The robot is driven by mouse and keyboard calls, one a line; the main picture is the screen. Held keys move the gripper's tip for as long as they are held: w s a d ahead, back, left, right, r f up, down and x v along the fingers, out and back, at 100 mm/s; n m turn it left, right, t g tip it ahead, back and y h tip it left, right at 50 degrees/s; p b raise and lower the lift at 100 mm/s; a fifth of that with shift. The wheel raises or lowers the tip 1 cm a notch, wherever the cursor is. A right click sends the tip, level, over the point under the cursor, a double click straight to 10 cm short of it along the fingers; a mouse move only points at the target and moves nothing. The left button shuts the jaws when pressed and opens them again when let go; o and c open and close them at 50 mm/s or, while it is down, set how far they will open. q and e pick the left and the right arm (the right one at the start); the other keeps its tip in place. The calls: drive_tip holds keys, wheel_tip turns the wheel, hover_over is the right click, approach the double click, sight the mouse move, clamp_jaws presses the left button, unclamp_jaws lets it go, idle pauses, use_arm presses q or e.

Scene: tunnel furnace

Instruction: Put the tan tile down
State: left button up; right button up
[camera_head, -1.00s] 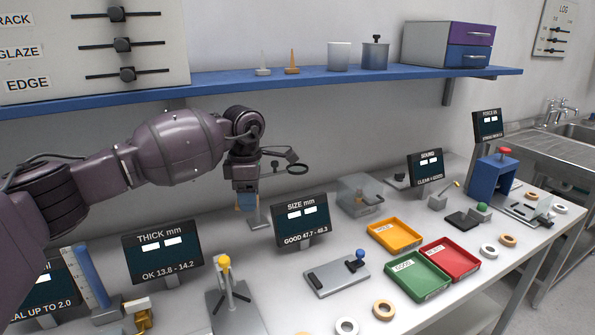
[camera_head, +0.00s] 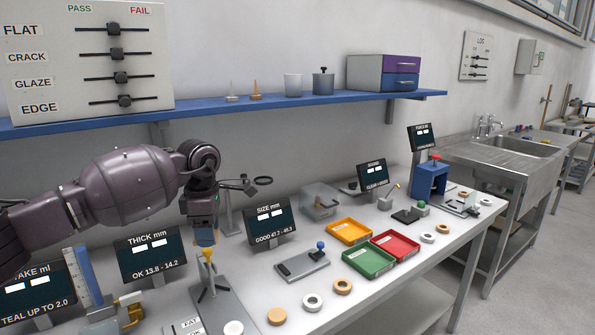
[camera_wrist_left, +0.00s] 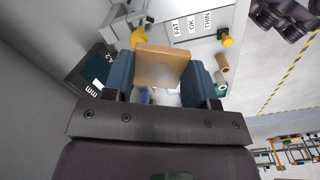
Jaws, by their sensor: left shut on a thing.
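My left gripper (camera_head: 204,230) is shut on the tan tile (camera_head: 205,237), which hangs below its fingers in the head view. In the left wrist view the tile (camera_wrist_left: 161,66) sits upright between the two blue finger pads of the left gripper (camera_wrist_left: 160,78). In the head view the tile is above the bench, close to the yellow-topped thickness stand (camera_head: 208,258); whether they touch I cannot tell. My right gripper does not show clearly in any view.
The THICK display (camera_head: 150,256) stands left of the gripper and the SIZE display (camera_head: 268,222) right. A metal plate with a blue knob (camera_head: 303,264), yellow (camera_head: 330,238), green (camera_head: 346,268) and red (camera_head: 378,249) trays lie to the right. Several rings line the front edge.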

use_arm(q)
drive_tip(key=shift+r+m, duration=0.15)
drive_tip(key=shift+m, duration=0.55)
drive_tip(key=m, duration=0.1)
drive_tip(key=d+m, duration=0.1)
drive_tip(key=m, duration=0.2)
drive_tip(key=shift+d+r+m, duration=0.25)
drive_tip(key=shift+d+m, duration=0.05)
drive_tip(key=shift+d, duration=0.1)
drive_tip(key=s+a+f+m, duration=0.1)
drive_tip(key=s+f+m, duration=0.5)
drive_tip(key=s, duration=0.4)
drive_tip(key=s+a+f+m, duration=0.2)
drive_tip(key=s+f+m, duration=0.4)
drive_tip(key=s, duration=0.4)
drive_tip(key=shift+f+m, duration=0.2)
drive_tip(key=shift+m, duration=0.5)
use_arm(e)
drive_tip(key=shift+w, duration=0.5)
use_arm(q)
drive_tip(key=shift+s, duration=0.1)
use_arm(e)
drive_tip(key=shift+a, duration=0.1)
